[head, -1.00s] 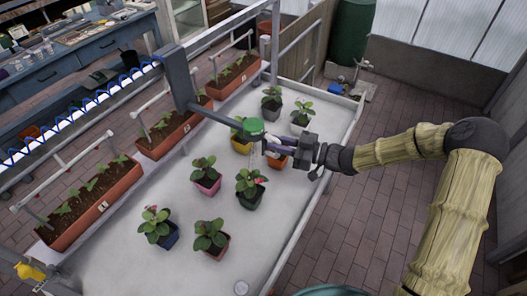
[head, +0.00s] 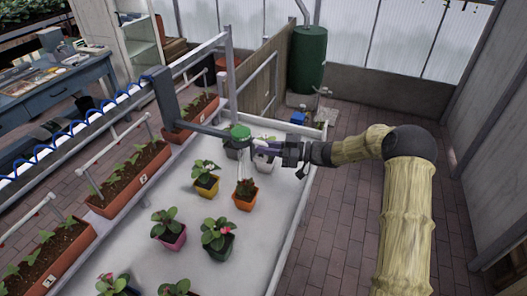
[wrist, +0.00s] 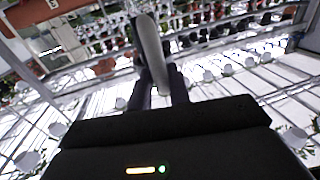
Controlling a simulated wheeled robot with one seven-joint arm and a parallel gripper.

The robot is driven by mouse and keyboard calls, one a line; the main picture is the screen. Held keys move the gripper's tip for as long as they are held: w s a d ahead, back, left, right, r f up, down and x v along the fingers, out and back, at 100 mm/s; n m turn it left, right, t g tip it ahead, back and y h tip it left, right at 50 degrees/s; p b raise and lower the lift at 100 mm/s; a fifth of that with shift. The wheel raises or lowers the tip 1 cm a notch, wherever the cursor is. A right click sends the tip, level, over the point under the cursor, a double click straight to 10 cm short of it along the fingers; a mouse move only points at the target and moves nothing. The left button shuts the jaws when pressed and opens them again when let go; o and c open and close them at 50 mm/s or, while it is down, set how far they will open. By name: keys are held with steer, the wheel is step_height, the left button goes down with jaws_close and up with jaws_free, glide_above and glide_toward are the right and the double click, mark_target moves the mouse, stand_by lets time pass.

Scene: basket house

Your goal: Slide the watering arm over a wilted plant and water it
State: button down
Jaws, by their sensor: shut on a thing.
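The watering arm (head: 205,129) is a grey bar reaching out over the white plant bed, with a green head (head: 240,132) at its end. My gripper (head: 264,152) is beside the green head and shut on the arm's pale handle. In the wrist view the curved pale handle (wrist: 152,55) runs between my fingers. A faint pale streak hangs below the head. An orange pot (head: 245,202) with a small, partly reddish-brown plant stands in front of the head. A yellow pot (head: 206,189) with a green plant stands to its left. Plants behind the head are partly hidden.
A pink pot (head: 172,242) and a dark green pot (head: 219,251) stand nearer. Orange planters (head: 122,191) line the bed's left side. The bed's right rim (head: 293,221) lies below my arm. Brick floor (head: 340,225) is open to the right. A green barrel (head: 307,60) stands behind.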

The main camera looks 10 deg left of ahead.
steer(key=shift+s+a+r, duration=0.1)
steer(key=c, duration=1.5)
jaws_free()
steer(key=d+b, duration=0.1)
steer(key=d, duration=0.4)
steer(key=d+b, duration=0.1)
steer(key=d, duration=0.5)
steer(key=d+b, duration=0.2)
steer(key=d, duration=0.4)
steer(key=shift+s+d, duration=0.2)
steer(key=shift+s, duration=0.2)
steer(key=shift+a, duration=0.1)
